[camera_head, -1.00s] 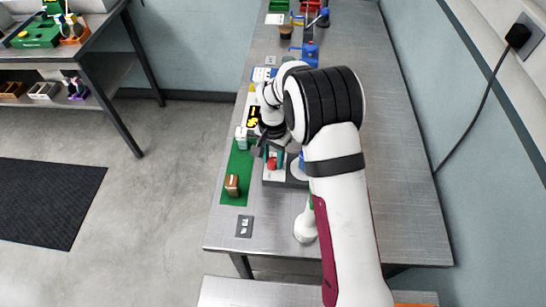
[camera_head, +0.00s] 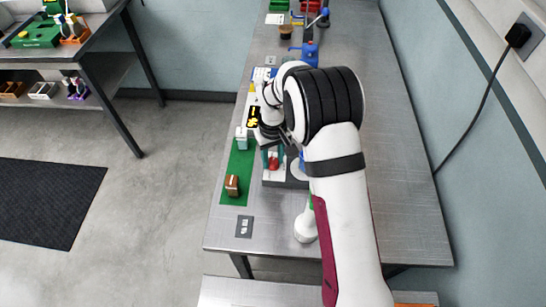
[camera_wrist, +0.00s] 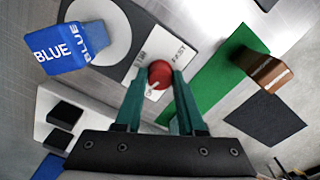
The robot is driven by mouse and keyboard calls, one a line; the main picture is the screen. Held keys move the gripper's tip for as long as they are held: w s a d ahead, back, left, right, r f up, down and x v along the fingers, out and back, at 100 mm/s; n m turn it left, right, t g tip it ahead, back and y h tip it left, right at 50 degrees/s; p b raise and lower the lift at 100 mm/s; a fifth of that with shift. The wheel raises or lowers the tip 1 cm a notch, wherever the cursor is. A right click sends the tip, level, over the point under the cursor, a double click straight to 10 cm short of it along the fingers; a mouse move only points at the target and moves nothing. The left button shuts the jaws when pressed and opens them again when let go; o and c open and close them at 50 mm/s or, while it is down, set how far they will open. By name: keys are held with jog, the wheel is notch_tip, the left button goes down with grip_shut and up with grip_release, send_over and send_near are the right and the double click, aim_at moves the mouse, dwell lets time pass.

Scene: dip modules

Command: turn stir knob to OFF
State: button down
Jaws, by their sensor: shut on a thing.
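The stir knob is a round red knob (camera_wrist: 158,75) on a white label panel (camera_wrist: 176,57) with printed words that seem to read STIR and FAST. It also shows in the head view (camera_head: 273,164), on the front of the stirrer. My gripper (camera_wrist: 158,78) has a teal finger on each side of the knob and is shut on it. In the head view my gripper (camera_head: 272,157) reaches down over the panel. A small white mark shows on the knob's near side, but I cannot read which setting it points to.
A green mat (camera_wrist: 218,82) with a brown bottle-like item (camera_wrist: 262,70) lies on the other side. A grey square (camera_head: 244,226) lies near the table's front edge.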

aim_at(273, 161)
jog(key=shift+n, duration=1.6)
jog(key=c, duration=0.5)
grip_release()
jog(key=shift+r, duration=0.1)
notch_tip(273, 161, up, 16)
